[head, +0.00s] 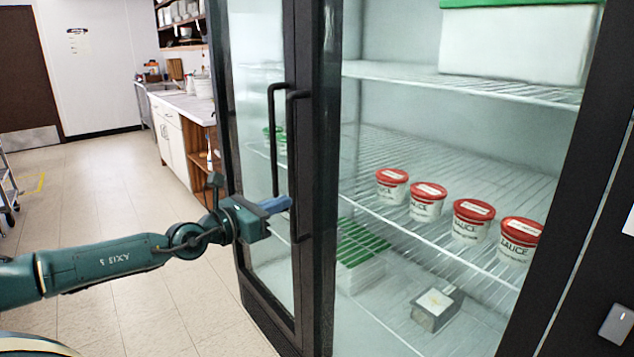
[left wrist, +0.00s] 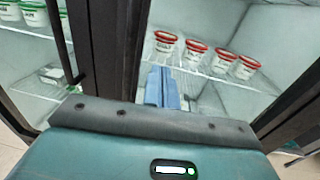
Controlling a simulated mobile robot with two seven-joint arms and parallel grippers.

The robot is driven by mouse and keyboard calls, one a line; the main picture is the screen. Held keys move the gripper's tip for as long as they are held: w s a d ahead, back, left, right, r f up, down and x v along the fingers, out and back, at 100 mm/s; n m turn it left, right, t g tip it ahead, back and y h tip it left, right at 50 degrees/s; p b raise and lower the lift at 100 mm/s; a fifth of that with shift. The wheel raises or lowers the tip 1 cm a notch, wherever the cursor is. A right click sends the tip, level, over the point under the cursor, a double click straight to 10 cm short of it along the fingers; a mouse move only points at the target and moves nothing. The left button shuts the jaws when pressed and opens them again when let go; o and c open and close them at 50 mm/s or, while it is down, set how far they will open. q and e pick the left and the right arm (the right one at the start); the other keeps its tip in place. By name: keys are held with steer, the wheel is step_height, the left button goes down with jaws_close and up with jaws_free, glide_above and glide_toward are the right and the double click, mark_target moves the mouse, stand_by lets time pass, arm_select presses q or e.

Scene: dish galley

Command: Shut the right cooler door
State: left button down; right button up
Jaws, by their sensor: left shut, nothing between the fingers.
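The cooler's left glass section (head: 255,120) has a dark frame. Two dark upright bar handles, one of them the nearer handle (head: 294,160), show beside the thick dark uprights (head: 324,180). To the right, the shelves show clearly, with no glass that I can make out in front. A dark upright (head: 590,150) bounds them on the right; I cannot tell whether it is the right cooler door or the cabinet frame. My left gripper (head: 289,203) is shut and empty, just in front of the handles' lower ends. Its blue fingers (left wrist: 163,88) also show in the left wrist view. The right gripper is out of view.
Red-lidded sauce tubs (head: 425,201) stand on a wire shelf (head: 465,95) level below a white box (head: 515,45). A small grey box (head: 437,308) sits lower. A counter (head: 190,108) stands back left.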

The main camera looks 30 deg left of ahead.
mark_target(327, 184)
arm_select(q)
steer(key=x, duration=0.1)
steer(key=p+x, duration=0.2)
steer(key=x, duration=0.1)
steer(key=shift+r, duration=0.35)
steer(key=x, duration=0.5)
steer(key=shift+w+d+f, duration=0.1)
steer(key=shift+w+f, duration=0.2)
steer(key=shift+f, duration=0.05)
steer(key=shift+w+d, duration=0.15)
steer(key=shift+w, duration=0.5)
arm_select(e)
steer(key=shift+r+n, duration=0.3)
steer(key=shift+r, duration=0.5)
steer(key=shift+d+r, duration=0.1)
